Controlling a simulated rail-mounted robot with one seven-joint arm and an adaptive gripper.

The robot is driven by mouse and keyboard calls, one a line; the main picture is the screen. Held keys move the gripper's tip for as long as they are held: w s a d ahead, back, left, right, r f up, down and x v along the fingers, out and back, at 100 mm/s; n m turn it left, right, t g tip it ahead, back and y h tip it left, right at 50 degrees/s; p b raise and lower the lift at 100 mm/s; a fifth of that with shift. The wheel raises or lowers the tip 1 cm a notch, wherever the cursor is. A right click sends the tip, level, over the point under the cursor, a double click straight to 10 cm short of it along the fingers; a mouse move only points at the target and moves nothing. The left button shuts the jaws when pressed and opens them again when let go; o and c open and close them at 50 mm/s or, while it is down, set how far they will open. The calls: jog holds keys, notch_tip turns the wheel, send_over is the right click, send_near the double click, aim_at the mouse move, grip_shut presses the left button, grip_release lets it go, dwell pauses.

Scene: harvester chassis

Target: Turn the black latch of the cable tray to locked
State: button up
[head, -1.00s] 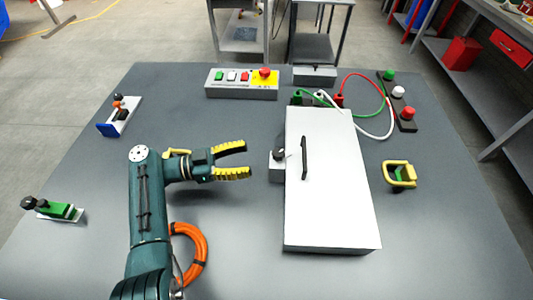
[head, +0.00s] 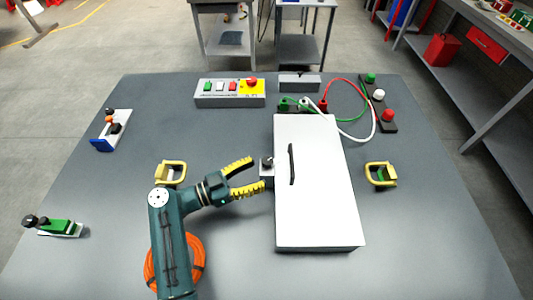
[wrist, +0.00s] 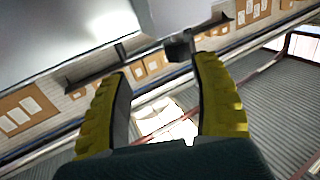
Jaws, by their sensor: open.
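The cable tray appears as a long white box (head: 315,200) with a closed lid and a dark handle (head: 291,164), right of centre in the head view. The black latch (head: 267,161) sits on a small grey block (head: 267,171) at the box's left side. It shows as a dark knob in the wrist view (wrist: 178,48), just beyond and between the fingertips. My gripper (head: 254,175) has yellow ribbed fingers, open and empty, pointing right toward the latch. In the wrist view (wrist: 165,72) the fingers are spread apart. Whether a finger touches the latch block, I cannot tell.
A button panel (head: 230,93) stands behind. Red, green and white cables (head: 350,118) run behind the box to a connector strip (head: 380,103). An orange coil (head: 190,265) lies by my arm. The left table middle is clear.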

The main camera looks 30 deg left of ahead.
aim_at(263, 164)
jog(key=s+a+n+t+y+p, duration=0.1)
jog(key=s+n+t+y+p, duration=0.1)
jog(key=s+n+t+y, duration=0.45)
jog(key=w+g+b, duration=0.1)
jog(key=w, duration=0.3)
jog(key=w+d+m+g+b, duration=0.1)
jog(key=w, duration=0.3)
jog(key=w+d+g+y+b, duration=0.1)
jog(key=w, duration=0.3)
jog(key=shift+d+r, duration=0.15)
jog(key=shift+d, duration=0.05)
jog(key=shift+s, duration=0.1)
grip_shut()
